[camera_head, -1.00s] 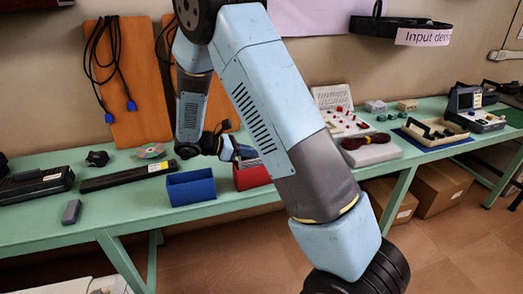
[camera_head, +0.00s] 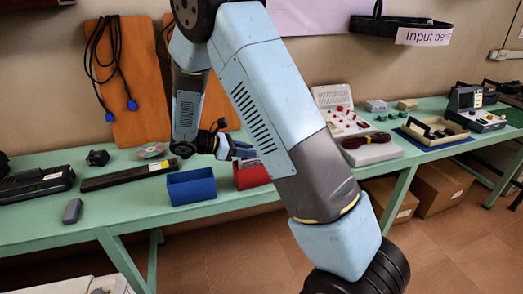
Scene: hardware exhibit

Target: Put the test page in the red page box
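The red page box (camera_head: 251,178) stands on the green bench, right of a blue box, partly hidden behind my arm. My gripper (camera_head: 243,153) is at the red box's upper left edge, pointing right and slightly down. Its fingers are small in view, and I cannot tell whether they are open or shut. A small flat greyish piece (camera_head: 248,163) shows at the top of the red box, just below the fingers. It may be the test page; I cannot tell whether it is held or resting in the box.
The blue box (camera_head: 191,187) stands close left of the red one. A long black bar (camera_head: 127,176), a disc (camera_head: 151,150) and a grey block (camera_head: 72,211) lie further left on the bench (camera_head: 120,215). A white board with a dark red cable (camera_head: 370,150) is at right.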

